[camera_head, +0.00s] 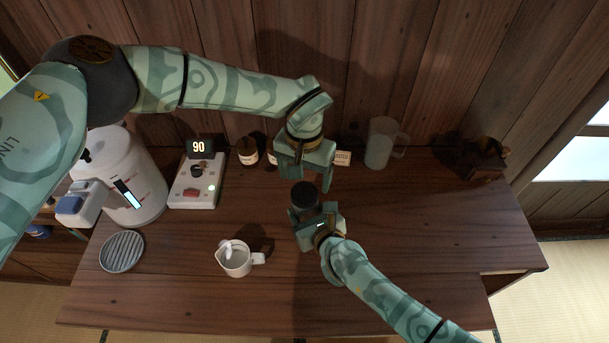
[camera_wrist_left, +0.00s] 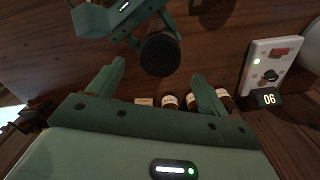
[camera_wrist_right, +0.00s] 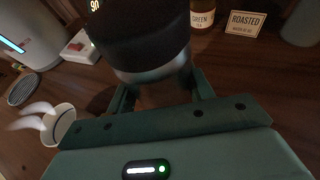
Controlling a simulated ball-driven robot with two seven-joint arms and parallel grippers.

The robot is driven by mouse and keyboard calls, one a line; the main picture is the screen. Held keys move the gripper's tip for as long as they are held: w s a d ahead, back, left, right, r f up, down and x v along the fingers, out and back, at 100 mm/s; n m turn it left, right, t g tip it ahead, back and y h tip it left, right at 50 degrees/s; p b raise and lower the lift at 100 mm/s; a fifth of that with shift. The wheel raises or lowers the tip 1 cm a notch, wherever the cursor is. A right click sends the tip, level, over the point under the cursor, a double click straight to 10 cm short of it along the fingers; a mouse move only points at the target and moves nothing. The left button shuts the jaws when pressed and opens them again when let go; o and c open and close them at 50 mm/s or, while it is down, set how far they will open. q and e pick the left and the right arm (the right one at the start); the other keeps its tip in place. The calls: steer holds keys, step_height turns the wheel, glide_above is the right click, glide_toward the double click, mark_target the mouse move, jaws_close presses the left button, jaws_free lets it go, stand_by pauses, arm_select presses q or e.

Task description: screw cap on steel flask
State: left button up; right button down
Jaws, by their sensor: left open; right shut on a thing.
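The steel flask (camera_wrist_right: 165,82) stands upright between the fingers of my right gripper (camera_head: 306,217), which is shut on it. Only a strip of its bright metal shows in the right wrist view. The dark, ribbed cap (camera_head: 305,196) sits on top of the flask; I cannot tell how tightly it is screwed on. My left gripper (camera_head: 304,177) is open and empty, just above and behind the cap in the head view. In the left wrist view, the cap (camera_wrist_left: 160,53) lies beyond the gap between the open left fingers, apart from them.
A white dispenser (camera_head: 135,185) and a control box (camera_head: 195,188) reading 90 stand at left. A round slatted coaster (camera_head: 122,251) and a white jug (camera_head: 236,260) are near the front. Small jars (camera_head: 248,152) and a glass mug (camera_head: 380,145) stand behind.

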arm_select(q)
steer(key=shift+d+r, duration=0.15)
steer(key=shift+d, duration=0.05)
steer(key=n, duration=0.7)
steer(key=shift+r, duration=0.4)
steer(key=n, duration=0.3)
steer(key=shift+d+r+n, duration=0.1)
steer(key=shift+r+n, duration=0.1)
steer(key=shift+n, duration=0.1)
steer(key=n, duration=0.6)
steer(key=shift+r, duration=0.25)
steer(key=n, duration=0.3)
steer(key=shift+r, duration=0.1)
steer(key=n, duration=0.6)
steer(key=shift+r, duration=0.2)
steer(key=n, duration=0.5)
steer(key=shift+a+n, duration=0.2)
steer(key=shift+n, duration=0.2)
steer(key=n, duration=0.4)
steer(key=shift+a+n, duration=0.1)
steer(key=shift+n, duration=0.3)
